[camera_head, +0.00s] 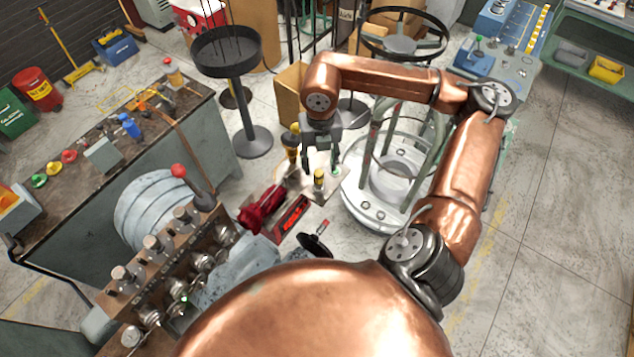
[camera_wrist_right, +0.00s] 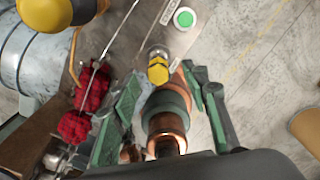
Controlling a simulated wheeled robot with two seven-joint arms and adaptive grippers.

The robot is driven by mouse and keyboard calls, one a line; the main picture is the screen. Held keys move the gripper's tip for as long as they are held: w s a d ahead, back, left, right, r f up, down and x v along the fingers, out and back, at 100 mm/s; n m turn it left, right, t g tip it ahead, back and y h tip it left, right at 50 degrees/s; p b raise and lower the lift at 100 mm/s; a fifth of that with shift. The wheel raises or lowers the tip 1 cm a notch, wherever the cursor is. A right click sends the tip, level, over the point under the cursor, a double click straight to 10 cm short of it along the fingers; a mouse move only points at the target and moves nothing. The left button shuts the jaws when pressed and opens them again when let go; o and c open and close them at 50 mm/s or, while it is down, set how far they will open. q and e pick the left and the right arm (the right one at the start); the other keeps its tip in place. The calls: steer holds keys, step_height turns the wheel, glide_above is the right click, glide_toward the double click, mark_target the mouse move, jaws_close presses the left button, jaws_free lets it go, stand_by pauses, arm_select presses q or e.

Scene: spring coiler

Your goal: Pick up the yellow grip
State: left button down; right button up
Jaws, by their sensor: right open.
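A small yellow grip (camera_head: 319,176) stands upright on a pale plate in the head view. It also shows in the right wrist view as a yellow faceted cap (camera_wrist_right: 158,70) on a metal base, just beyond the fingertips. My right gripper (camera_head: 321,158) is open above the plate, close over the grip. In the right wrist view its green fingers (camera_wrist_right: 162,88) are spread apart, and the cap lies roughly in line with the gap between them. I see no contact with the cap. My left gripper is not in view.
A green button (camera_wrist_right: 184,18) sits beside the cap. Coiler levers (camera_head: 180,170) stand left.

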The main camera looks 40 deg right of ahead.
mark_target(319, 173)
steer(key=f, duration=0.3)
steer(key=f+p, duration=0.1)
steer(key=f, duration=0.2)
steer(key=shift+s+a+f, duration=0.1)
steer(key=shift+a, duration=0.1)
jaws_close()
stand_by(0.4)
